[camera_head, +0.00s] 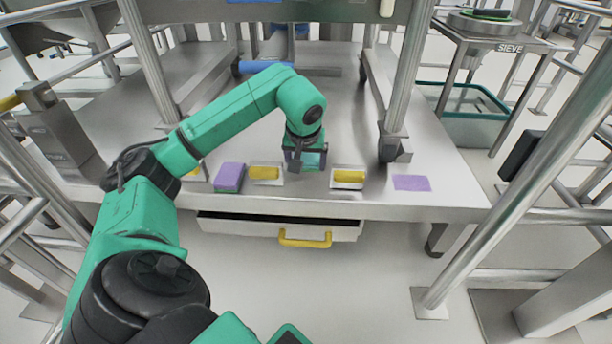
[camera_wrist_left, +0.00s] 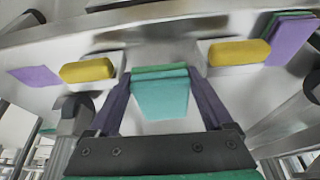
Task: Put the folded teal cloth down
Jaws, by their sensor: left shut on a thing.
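My left gripper (camera_head: 305,161) reaches down over the front part of the metal table (camera_head: 450,185). It is shut on the folded teal cloth (camera_head: 315,161), which shows as a small block at the fingertips. In the left wrist view the teal cloth (camera_wrist_left: 160,98) sits between the two dark purple fingers of the left gripper (camera_wrist_left: 160,78). Its folded layers show at the far edge. I cannot tell whether the cloth touches the table. My right gripper is not in view.
Yellow sponges on white holders stand left (camera_head: 265,173) and right (camera_head: 348,176) of the gripper. Farther left is a purple and green cloth stack (camera_head: 229,177); a flat purple cloth (camera_head: 411,183) lies right. Below the table edge is a drawer with a yellow handle (camera_head: 305,238).

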